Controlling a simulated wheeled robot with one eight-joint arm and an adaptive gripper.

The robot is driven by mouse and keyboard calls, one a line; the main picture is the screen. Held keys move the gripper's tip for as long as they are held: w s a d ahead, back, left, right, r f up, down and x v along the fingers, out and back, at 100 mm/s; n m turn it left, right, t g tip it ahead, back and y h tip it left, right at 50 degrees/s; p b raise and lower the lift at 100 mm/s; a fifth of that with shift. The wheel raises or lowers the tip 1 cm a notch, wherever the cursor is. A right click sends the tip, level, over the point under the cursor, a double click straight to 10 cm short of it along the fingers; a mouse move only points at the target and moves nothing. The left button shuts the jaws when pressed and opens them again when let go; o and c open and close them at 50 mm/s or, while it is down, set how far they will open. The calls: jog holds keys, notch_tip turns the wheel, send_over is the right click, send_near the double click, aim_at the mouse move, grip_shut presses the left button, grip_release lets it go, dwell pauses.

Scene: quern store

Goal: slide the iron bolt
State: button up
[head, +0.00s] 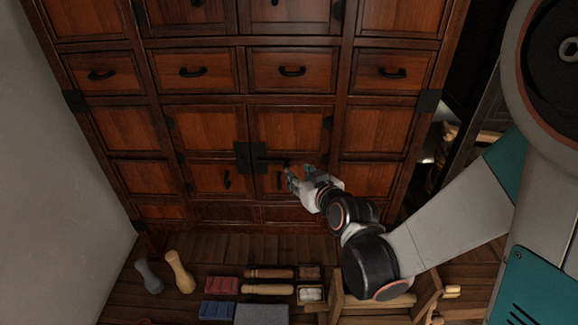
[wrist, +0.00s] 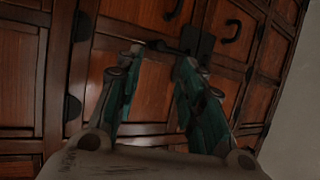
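The iron bolt (head: 271,161) is a thin dark bar lying level across the middle of the cabinet's lower double doors. It runs right from the black iron plate (head: 242,157) towards my gripper. In the wrist view the bolt (wrist: 170,46) juts left from the plate (wrist: 199,46), its end showing between and just beyond my fingertips. My gripper (head: 293,176) is just below the bolt's right end, in front of the right door. Its two teal fingers (wrist: 160,62) are apart with nothing held. I cannot tell whether a finger touches the bolt.
The wooden cabinet (head: 205,97) has several drawers with black pulls. Below it lie wooden rollers (head: 268,289), red blocks (head: 222,285), blue blocks (head: 216,310) and a tan pestle-like piece (head: 180,271). A wooden frame (head: 372,301) stands under my arm. A pale wall (head: 50,160) bounds the left.

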aim_at(287, 167)
jog(key=b+x, duration=0.1)
jog(key=x, duration=0.8)
jog(key=shift+w+b, duration=0.15)
jog(key=shift+b, duration=0.25)
grip_shut()
